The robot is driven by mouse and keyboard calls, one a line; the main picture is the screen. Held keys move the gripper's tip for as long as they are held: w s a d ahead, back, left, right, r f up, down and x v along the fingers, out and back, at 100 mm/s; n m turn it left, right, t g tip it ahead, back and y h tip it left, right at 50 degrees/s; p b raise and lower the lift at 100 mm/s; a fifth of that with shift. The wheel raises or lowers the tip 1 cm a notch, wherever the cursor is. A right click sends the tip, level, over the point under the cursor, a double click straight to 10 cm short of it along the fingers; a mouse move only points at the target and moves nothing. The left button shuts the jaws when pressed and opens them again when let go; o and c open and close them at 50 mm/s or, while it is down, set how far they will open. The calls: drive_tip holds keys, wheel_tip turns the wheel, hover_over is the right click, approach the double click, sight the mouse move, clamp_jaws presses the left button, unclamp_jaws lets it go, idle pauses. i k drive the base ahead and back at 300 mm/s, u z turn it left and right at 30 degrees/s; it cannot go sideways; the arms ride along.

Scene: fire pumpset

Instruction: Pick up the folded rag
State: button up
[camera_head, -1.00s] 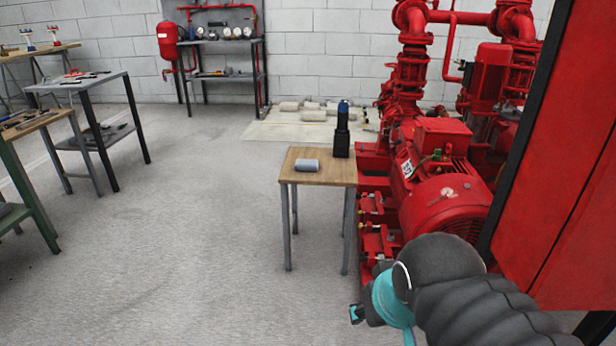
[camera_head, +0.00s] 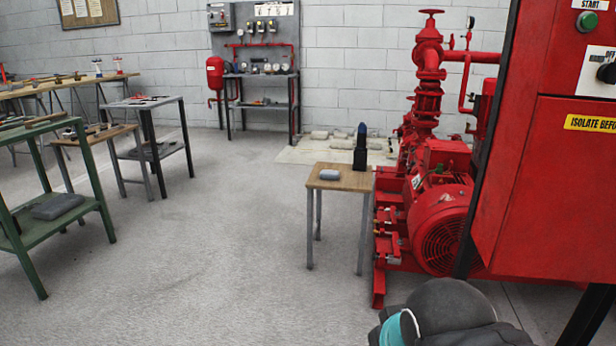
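A small grey, soft-edged bundle (camera_head: 330,174) lies on the small wooden-topped table (camera_head: 345,184) in the middle of the head view; it may be the folded rag. A larger, flat dark grey bundle (camera_head: 57,206), which also looks like folded cloth, lies on the lower shelf of the green bench (camera_head: 30,234) at the left. I cannot tell for sure which one is the rag. Only a dark grey and teal part of my arm shows at the bottom right. My gripper is out of view.
A black upright device with a blue top (camera_head: 361,148) stands on the small table. The red pump (camera_head: 440,215) is close to its right, and a red control cabinet (camera_head: 555,180) fills the right side. Benches stand at the left. The floor (camera_head: 190,270) between is clear.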

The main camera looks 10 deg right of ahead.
sight(325, 175)
drive_tip(key=u, duration=0.65)
drive_tip(key=i, duration=1.15)
drive_tip(key=u, duration=0.35)
drive_tip(key=i, duration=1)
drive_tip(key=z, duration=1.25)
drive_tip(key=i, duration=0.9)
drive_tip(key=z, duration=1)
